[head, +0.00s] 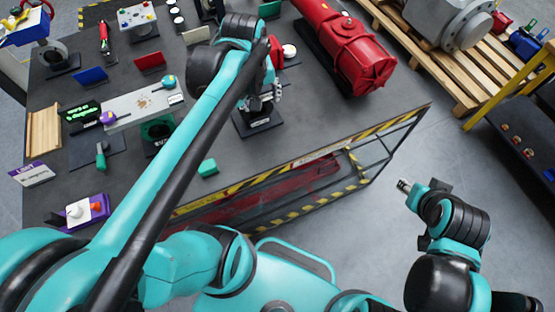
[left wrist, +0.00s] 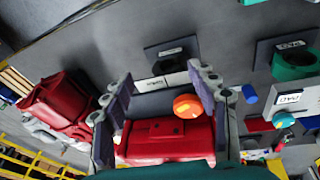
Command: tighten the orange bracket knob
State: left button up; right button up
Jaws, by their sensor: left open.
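The orange knob (left wrist: 187,106) shows in the left wrist view, in front of a red block-shaped bracket (left wrist: 165,134). My left gripper (left wrist: 160,78) is open, with one finger on each side of the knob and bracket. The knob lies nearer the right finger; I cannot tell whether they touch. In the head view my left gripper (head: 268,97) is over the table beside a red part (head: 277,52), and the orange bracket knob is not visible there. My right gripper (head: 405,186) is off the table at the right, too small to read.
A large red cylinder (head: 345,45) lies on the table to the right. Striped yellow-black edging (head: 290,165) runs along the table front. A small green block (head: 208,167) lies near that edge. A purple fixture (head: 85,212) stands at the left.

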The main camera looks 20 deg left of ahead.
pick_arm(q)
jog(key=s+d+f+m+t+b, duration=0.2)
jog(key=s+d+f+m+b, duration=0.1)
jog(key=f, duration=0.4)
jog(key=s+d+f+m+t+b, duration=0.2)
jog(key=d+f+m+b, duration=0.2)
jog(key=f+b, duration=0.3)
jog(key=shift+s+d+f+m+h, duration=0.3)
jog(key=shift+s+f+m, duration=0.1)
jog(key=shift+m, duration=0.4)
